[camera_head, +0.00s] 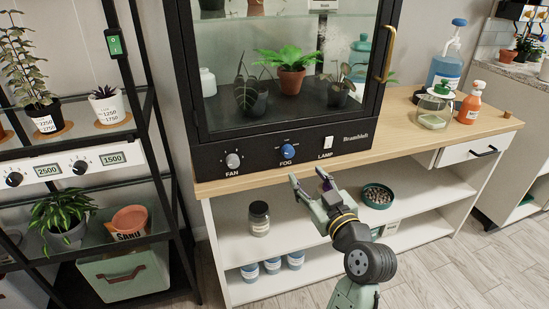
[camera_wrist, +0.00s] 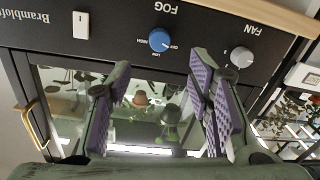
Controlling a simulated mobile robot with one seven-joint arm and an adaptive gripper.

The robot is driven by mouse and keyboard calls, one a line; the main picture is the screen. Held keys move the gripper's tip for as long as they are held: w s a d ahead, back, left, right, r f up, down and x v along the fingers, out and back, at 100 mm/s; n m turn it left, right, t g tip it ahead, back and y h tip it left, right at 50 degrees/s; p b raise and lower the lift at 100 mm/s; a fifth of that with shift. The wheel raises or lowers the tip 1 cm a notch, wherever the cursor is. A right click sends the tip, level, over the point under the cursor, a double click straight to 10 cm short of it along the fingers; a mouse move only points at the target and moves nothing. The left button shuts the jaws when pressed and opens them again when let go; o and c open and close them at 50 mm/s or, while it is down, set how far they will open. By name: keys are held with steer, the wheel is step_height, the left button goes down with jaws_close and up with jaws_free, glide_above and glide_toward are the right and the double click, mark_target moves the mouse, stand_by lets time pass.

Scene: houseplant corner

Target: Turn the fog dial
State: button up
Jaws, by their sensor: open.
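The fog dial (camera_head: 287,152) is a round blue knob on the black front panel of the glass plant cabinet, above the label FOG. It also shows in the wrist view (camera_wrist: 160,40), where the panel appears upside down, with small markings around it. My gripper (camera_head: 307,178) is open and empty, in front of and slightly below the panel, apart from the dial. In the wrist view my two purple-padded fingers (camera_wrist: 161,68) are spread wide, with the dial between them sideways and beyond their tips.
A grey fan dial (camera_head: 232,160) is left of the fog dial, and a white lamp switch (camera_head: 328,142) is right of it. The cabinet (camera_head: 340,139) stands on a wooden-topped bench (camera_head: 410,145). A green bowl of pellets (camera_head: 378,196) sits on the shelf below. A black rack (camera_head: 160,140) stands left.

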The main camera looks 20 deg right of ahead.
mark_target(290, 153)
steer(key=w, duration=0.3)
steer(key=w+p, duration=0.1)
steer(key=w, duration=0.2)
steer(key=w+p, duration=0.1)
steer(key=w, duration=0.3)
steer(key=shift+a, duration=0.4)
steer(key=shift+c, duration=0.4)
jaws_close()
